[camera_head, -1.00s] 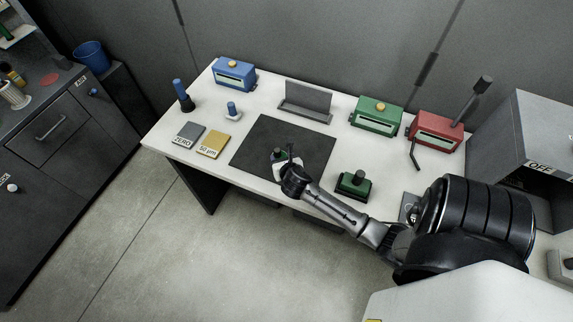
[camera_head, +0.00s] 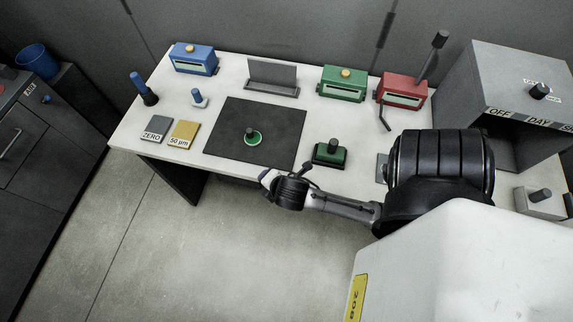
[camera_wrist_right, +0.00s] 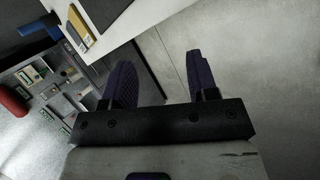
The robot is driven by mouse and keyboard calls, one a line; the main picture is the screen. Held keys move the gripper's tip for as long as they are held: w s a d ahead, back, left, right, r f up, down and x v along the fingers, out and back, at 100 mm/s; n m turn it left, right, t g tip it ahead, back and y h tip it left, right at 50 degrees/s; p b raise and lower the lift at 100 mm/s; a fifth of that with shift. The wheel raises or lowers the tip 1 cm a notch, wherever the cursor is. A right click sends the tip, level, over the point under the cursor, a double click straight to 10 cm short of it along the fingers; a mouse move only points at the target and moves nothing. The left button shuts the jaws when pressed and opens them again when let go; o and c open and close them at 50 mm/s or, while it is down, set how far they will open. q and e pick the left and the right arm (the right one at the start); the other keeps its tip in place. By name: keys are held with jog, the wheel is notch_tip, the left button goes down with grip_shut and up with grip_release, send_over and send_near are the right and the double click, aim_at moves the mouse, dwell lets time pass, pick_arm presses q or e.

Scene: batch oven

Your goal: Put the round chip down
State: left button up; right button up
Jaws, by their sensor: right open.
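The round chip (camera_head: 256,139), white-rimmed and green with a dark upright knob, lies on the dark mat (camera_head: 225,148) on the white table (camera_head: 228,84). My right gripper (camera_head: 266,178) is off the table's front edge, apart from the chip. In the right wrist view my right gripper (camera_wrist_right: 166,82) is open, with two dark fingers spread and nothing between them. The chip does not show in that view. My left gripper is not in view.
Behind the mat stands a grey holder (camera_head: 272,75). Blue (camera_head: 194,59), green (camera_head: 342,83) and red (camera_head: 403,91) boxes line the back. A green block with a knob (camera_head: 330,153) sits right of the mat. Grey (camera_head: 157,127) and yellow (camera_head: 184,132) plates lie left.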

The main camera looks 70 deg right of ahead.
jog(key=s+a+r+m+g+y, duration=0.2)
jog(key=s+a+r+m+y, duration=0.1)
jog(key=s+a+m, duration=0.5)
jog(key=a+m+y, duration=0.1)
jog(key=a+m, duration=0.2)
jog(key=shift+s+m+g+y, duration=0.3)
jog(key=shift+s+g, duration=0.05)
jog(key=shift+g, duration=0.05)
jog(key=shift+r, duration=0.1)
dwell(0.5)
notch_tip(320, 180, up, 14)
jog(key=p, duration=1.4)
